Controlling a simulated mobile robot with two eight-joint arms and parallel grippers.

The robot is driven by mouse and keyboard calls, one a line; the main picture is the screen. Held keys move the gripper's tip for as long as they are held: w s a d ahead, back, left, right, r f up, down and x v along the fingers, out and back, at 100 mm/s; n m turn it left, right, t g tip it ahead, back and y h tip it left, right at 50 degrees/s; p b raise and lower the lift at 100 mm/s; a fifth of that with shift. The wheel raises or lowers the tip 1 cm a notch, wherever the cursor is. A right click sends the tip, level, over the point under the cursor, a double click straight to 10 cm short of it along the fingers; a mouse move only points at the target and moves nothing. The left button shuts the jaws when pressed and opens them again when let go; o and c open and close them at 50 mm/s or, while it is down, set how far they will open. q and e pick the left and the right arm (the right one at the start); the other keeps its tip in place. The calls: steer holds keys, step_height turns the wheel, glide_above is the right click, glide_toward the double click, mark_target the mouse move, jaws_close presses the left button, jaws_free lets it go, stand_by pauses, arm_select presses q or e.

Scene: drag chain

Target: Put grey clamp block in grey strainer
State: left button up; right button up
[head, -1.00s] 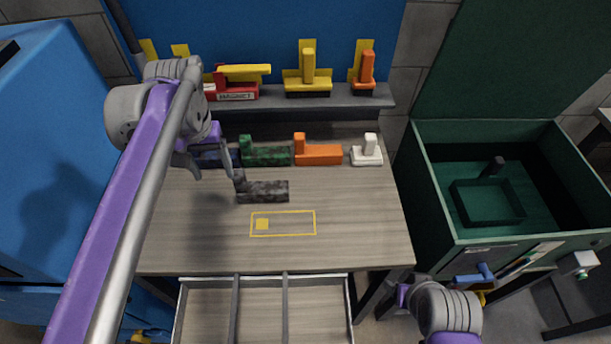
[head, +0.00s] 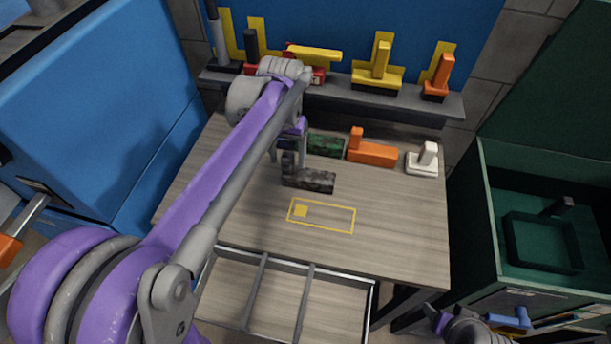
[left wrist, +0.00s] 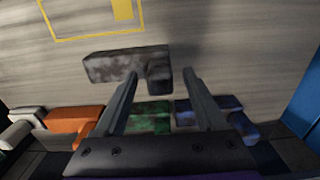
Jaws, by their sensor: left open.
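The grey clamp block (head: 312,182) is mottled dark grey. It lies on the wooden table, with a short upright part at its left end. My left gripper (head: 288,152) is open, above and just behind that upright end. In the left wrist view the open fingers (left wrist: 160,76) point toward the block (left wrist: 112,66), and its upright end shows between the fingertips. I cannot tell whether they touch it. I cannot make out a grey strainer in these views.
Green (head: 325,145), orange (head: 372,153) and white (head: 422,160) blocks stand behind on the table; a blue one (left wrist: 208,108) shows in the wrist view. A yellow outline (head: 328,221) marks clear table in front. A divided open drawer (head: 312,270) is below; a green bin (head: 487,220) is right.

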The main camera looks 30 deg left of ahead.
arm_select(q)
step_height(320, 180, down, 2)
steer(key=shift+f, duration=0.2)
jaws_close()
stand_by(0.4)
